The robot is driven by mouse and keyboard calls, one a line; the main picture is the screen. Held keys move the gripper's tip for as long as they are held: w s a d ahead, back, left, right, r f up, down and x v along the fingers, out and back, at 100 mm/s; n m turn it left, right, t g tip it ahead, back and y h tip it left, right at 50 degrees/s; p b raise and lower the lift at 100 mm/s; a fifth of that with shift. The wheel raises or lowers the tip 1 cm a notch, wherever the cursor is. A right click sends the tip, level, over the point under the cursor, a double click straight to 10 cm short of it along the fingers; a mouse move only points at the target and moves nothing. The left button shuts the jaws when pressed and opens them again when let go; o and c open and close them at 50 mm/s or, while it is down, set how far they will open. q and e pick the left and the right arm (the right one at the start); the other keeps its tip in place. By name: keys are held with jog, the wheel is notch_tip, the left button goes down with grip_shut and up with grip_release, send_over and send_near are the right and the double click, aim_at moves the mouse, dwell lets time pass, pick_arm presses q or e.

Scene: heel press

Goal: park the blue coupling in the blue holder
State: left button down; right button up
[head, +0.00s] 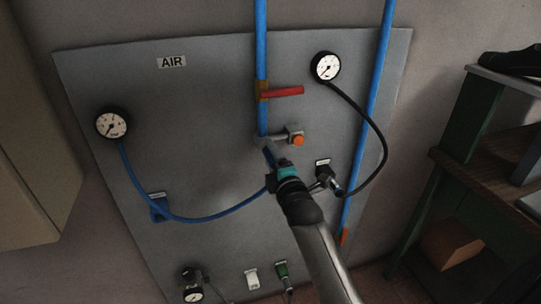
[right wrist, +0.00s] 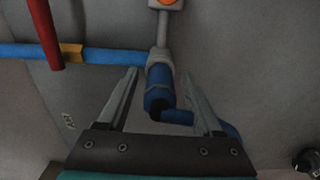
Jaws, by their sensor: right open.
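The blue coupling (right wrist: 158,90) sits on the grey outlet stub, with the blue hose bending away from its lower end. In the right wrist view it lies between the two fingers of my right gripper (right wrist: 161,76), which are apart with a gap on each side. In the head view my right gripper (head: 272,158) is at the outlet, and the coupling is partly hidden by it. The blue holder (head: 160,209) is on the panel at lower left, empty as far as I can see, with the hose passing by it. My left gripper is not in view.
Above the outlet are an orange button (head: 298,140) and a red valve lever (head: 283,92) on the blue pipe (head: 261,45). A black hose (head: 384,150) and dark coupling hang at right. The panel (head: 190,120) between outlet and blue holder is bare except for the hose.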

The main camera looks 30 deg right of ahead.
jog(key=shift+p, duration=0.35)
dwell(0.6)
jog(key=shift+c, duration=0.4)
grip_shut()
dwell(1.0)
jog(key=shift+s, duration=0.1)
jog(key=shift+p+v, duration=0.8)
jog(key=shift+v, duration=0.1)
jog(key=shift+p+v, duration=1.3)
jog(key=shift+v, duration=0.7)
